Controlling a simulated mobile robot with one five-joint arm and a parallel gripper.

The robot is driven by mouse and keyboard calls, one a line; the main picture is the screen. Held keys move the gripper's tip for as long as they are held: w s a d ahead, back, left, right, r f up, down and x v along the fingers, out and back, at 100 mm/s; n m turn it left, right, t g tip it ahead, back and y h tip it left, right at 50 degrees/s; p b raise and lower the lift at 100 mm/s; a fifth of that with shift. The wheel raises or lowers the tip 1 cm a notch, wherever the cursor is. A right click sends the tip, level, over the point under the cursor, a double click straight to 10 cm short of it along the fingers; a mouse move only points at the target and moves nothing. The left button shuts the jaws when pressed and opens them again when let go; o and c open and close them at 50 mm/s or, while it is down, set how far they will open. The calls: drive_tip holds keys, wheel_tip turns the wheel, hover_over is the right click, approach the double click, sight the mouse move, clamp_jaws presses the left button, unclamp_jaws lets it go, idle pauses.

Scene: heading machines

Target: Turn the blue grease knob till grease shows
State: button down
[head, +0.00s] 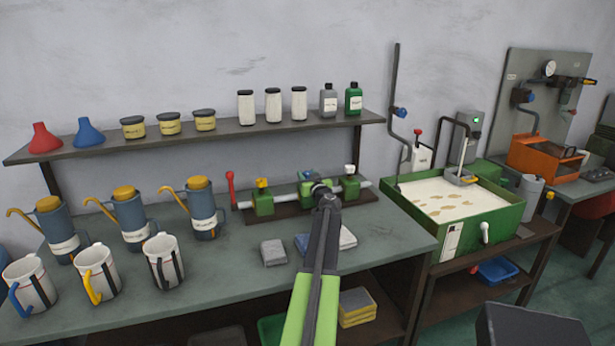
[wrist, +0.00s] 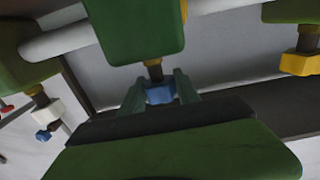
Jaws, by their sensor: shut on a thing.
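The blue grease knob (wrist: 160,94) sits on a short dark stem with a brass-coloured collar, under a green block (wrist: 138,28) in the wrist view. My gripper (wrist: 161,92) has one finger on each side of the knob and is shut on it.
A yellow knob (wrist: 301,63) hangs at right and a white knob (wrist: 46,113) at left in the wrist view. A white shaft (wrist: 58,40) runs through the blocks. Oil cans (head: 130,223) and mugs (head: 98,272) stand left; a green sand tray (head: 490,225) stands right.

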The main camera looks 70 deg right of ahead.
drive_tip(key=shift+n+t+y, duration=0.4)
drive_tip(key=shift+t, duration=0.1)
drive_tip(key=c, duration=0.9)
unclamp_jaws()
drive_tip(key=v, duration=1.7)
drive_tip(key=shift+s, duration=0.2)
